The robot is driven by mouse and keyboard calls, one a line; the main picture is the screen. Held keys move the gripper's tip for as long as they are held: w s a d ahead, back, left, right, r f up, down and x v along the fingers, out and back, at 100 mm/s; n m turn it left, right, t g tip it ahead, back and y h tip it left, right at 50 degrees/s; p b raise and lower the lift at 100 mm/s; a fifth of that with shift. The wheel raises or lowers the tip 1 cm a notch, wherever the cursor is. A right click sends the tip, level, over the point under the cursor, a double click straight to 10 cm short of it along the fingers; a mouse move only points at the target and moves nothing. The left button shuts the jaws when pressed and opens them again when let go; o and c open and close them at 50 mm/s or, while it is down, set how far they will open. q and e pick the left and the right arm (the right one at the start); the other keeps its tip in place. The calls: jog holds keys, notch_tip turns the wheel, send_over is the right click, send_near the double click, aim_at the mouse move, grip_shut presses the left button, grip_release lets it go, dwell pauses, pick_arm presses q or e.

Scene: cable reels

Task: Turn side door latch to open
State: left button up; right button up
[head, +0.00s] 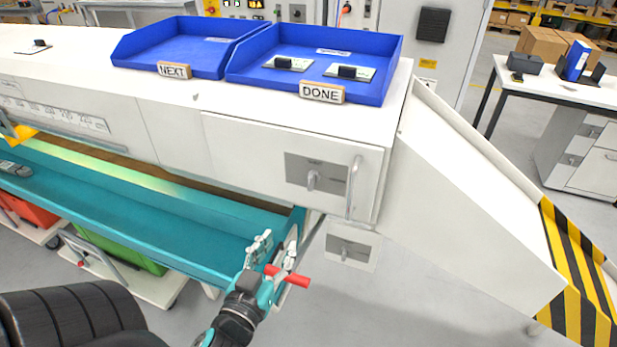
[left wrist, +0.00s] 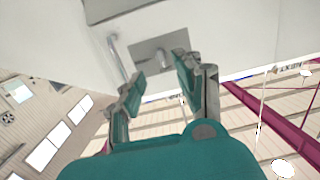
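A small grey latch knob (head: 313,180) stands on a grey plate on the white front panel (head: 250,150). A vertical bar handle (head: 353,188) is to its right. A second plate with a small knob (head: 347,251) shows lower, beneath the cabinet corner. My left gripper (head: 276,250) is below and left of the upper latch, apart from it, with fingers spread and empty. In the left wrist view a latch knob (left wrist: 164,60) on a grey plate shows beyond the open fingers (left wrist: 160,84), with a bar handle (left wrist: 118,52) beside it. My right gripper is out of view.
Blue trays marked NEXT (head: 172,50) and DONE (head: 310,75) sit on the cabinet top. A red lever (head: 288,276) is close to my left gripper. A teal trough (head: 130,205) runs left; a white sloped chute (head: 465,210) extends right.

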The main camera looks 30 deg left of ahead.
pick_arm(q)
notch_tip(320, 180, up, 2)
jog(key=r, duration=0.1)
jog(key=t+p, duration=0.1)
jog(key=p, duration=0.2)
send_near(309, 182)
jog(key=p+x, duration=0.3)
jog(key=x, duration=0.6)
jog(key=shift+w, duration=0.4)
jog(key=shift+w+a, duration=0.1)
jog(key=shift+w, duration=0.05)
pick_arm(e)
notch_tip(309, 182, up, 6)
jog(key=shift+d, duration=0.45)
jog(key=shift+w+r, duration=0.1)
pick_arm(q)
grip_shut()
